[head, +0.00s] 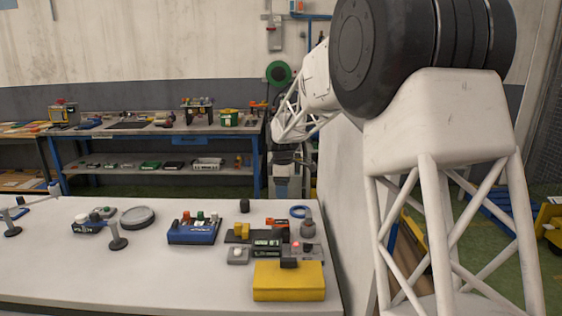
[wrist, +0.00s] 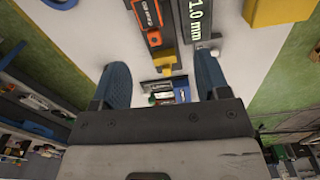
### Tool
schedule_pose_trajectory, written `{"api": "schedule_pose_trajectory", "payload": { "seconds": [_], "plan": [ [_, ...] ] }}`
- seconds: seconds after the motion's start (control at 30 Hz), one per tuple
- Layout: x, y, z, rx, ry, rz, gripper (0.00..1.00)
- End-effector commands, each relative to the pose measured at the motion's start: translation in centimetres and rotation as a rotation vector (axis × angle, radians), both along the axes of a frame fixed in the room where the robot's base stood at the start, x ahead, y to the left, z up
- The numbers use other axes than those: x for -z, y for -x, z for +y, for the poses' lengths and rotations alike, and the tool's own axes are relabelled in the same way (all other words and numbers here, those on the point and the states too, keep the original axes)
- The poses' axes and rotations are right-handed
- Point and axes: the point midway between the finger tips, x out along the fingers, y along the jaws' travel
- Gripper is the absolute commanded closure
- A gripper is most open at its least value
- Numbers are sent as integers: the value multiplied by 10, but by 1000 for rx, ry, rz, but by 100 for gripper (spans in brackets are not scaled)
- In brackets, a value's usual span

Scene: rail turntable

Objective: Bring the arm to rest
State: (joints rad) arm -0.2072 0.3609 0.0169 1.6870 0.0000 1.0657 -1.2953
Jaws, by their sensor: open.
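My gripper (wrist: 162,78) shows in the wrist view with its two blue fingertips well apart and nothing between them touching. It is open and empty, above the white table and its items. In the head view my white arm comes in from the right, reaches away over the table's right side and bends down at its far end. The fingertips cannot be made out there.
The white table (head: 150,272) carries a yellow box (head: 289,281), a blue box with coloured knobs (head: 193,230), a round grey disc (head: 137,217) and a blue ring (head: 299,211). A blue-legged workbench (head: 150,129) stands behind. The table's front middle is clear.

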Motion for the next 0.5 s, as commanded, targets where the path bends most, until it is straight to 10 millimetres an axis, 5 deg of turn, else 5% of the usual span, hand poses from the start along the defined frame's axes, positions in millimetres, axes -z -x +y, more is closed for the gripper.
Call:
{"api": "schedule_pose_trajectory", "payload": {
  "seconds": [0.5],
  "plan": [
    [-53,102,-47,268,-15,-38,31]
  ]
}}
